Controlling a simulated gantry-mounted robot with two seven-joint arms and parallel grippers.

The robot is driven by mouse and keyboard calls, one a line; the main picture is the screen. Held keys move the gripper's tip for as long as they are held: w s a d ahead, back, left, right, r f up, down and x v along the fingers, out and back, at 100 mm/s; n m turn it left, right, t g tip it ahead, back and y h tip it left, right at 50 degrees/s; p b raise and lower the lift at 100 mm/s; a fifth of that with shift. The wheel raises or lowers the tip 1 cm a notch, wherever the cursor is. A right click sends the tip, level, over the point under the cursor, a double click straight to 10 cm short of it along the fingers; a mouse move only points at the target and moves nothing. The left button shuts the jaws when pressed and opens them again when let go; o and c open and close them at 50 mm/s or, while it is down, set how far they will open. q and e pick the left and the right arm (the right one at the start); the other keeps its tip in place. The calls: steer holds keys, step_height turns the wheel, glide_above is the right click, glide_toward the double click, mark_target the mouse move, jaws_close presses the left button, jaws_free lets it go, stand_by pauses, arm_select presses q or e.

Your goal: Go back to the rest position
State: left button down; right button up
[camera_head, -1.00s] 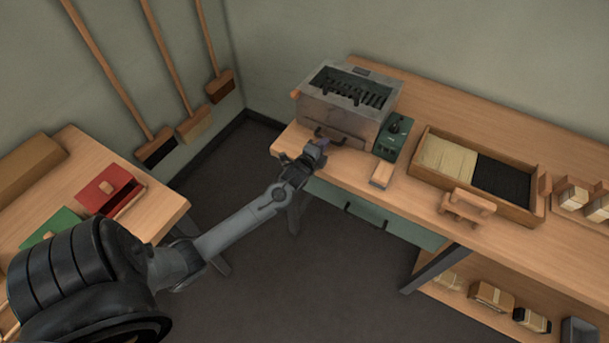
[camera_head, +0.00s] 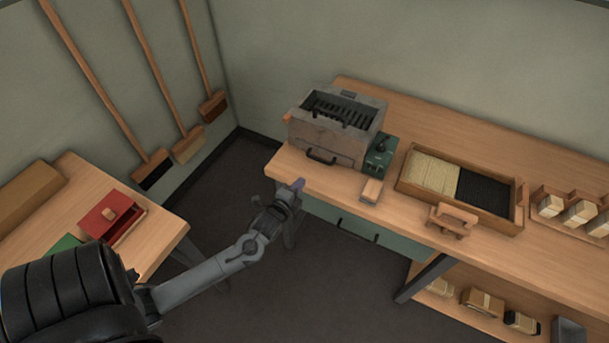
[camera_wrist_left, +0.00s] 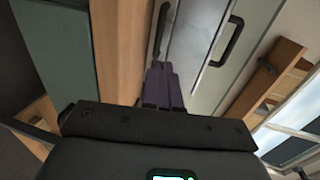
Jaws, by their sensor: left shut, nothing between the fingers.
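My left gripper (camera_head: 297,187) is shut and empty. In the head view it is at the left front corner of the long workbench (camera_head: 330,193), just off its front edge. In the left wrist view its purple fingers (camera_wrist_left: 161,86) are together, with the bench edge and dark handles beyond them. The grey metal machine (camera_head: 327,137) with a slotted top and a front handle stands on the bench behind the gripper. My right gripper is not in view.
A small wooden block (camera_head: 371,191) and a green control box (camera_head: 380,155) sit beside the machine. A bristle tray (camera_head: 413,192) is further right. A left table holds a red box (camera_head: 112,216). Brooms lean on the wall. Floor between the tables is open.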

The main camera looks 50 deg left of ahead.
arm_select(q)
steer(key=s+d+r+n+g+h, duration=0.1)
steer(key=s+d+n+g+h, duration=0.3)
steer(key=d, duration=0.7)
steer(key=s+d+g+h, duration=0.1)
steer(key=s+d+h, duration=0.1)
steer(key=s+d, duration=0.6)
steer(key=s+d+r+n+g+h, duration=0.1)
steer(key=s+d+r+n+g, duration=0.1)
steer(key=s+d+n+g, duration=0.5)
step_height(320, 180, up, 32)
steer(key=a+t+p, duration=0.1)
steer(key=p, duration=3.1)
steer(key=shift+s+t, duration=0.3)
steer(key=shift+s, duration=0.1)
steer(key=shift+a+r, duration=0.1)
